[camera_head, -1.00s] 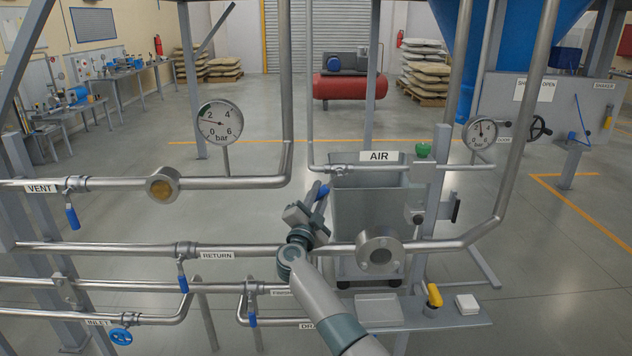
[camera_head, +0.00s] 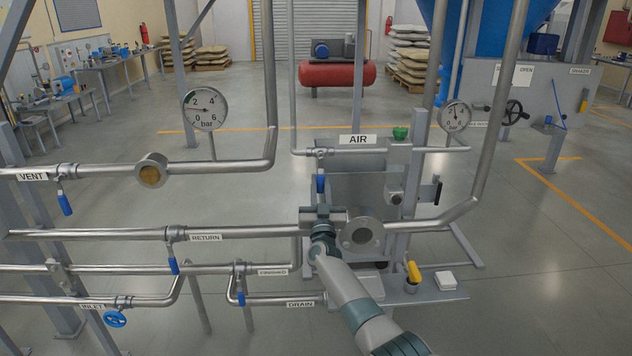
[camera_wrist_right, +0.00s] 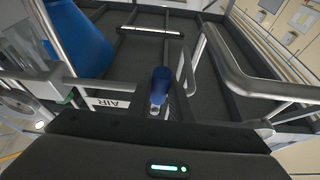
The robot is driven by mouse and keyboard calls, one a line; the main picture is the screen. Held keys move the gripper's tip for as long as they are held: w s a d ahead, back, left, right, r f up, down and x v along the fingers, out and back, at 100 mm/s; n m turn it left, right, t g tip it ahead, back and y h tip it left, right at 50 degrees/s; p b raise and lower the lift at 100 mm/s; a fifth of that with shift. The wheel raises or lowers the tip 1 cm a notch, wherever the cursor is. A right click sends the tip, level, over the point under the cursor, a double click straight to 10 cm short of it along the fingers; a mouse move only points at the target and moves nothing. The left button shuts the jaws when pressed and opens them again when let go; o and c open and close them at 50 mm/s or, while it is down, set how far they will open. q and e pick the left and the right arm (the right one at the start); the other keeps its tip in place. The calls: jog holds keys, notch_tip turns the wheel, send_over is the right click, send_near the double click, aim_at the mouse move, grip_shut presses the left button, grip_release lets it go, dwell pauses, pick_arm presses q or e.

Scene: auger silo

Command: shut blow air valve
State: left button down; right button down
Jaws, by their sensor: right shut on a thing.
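The AIR valve (camera_head: 320,153) sits on the thin pipe left of the AIR label (camera_head: 357,139). Its blue lever (camera_head: 320,183) points straight down, across the pipe. My right gripper (camera_head: 321,202) is at the lever's lower end, shut on it; its fingers are partly hidden by the wrist. In the right wrist view the blue lever (camera_wrist_right: 160,84) stands out just beyond the gripper body, with the AIR label (camera_wrist_right: 111,103) to its left. My left gripper is out of view.
A flanged RETURN pipe (camera_head: 110,234) runs just below my right gripper, with a round flange (camera_head: 362,236) beside my wrist. A grey bin (camera_head: 350,190) stands behind the lever. A yellow handle (camera_head: 414,271) and a white box (camera_head: 446,280) are on the lower right shelf.

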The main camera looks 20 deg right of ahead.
jog(key=shift+s+d+f+n, duration=0.1)
jog(key=shift+d+f+n, duration=0.05)
jog(key=shift+n, duration=0.35)
jog(key=c, duration=1.6)
grip_release()
jog(key=shift+d, duration=0.1)
jog(key=shift+v, duration=0.8)
jog(key=b+v, duration=0.2)
jog(key=v, duration=1.4)
jog(key=shift+d, duration=0.2)
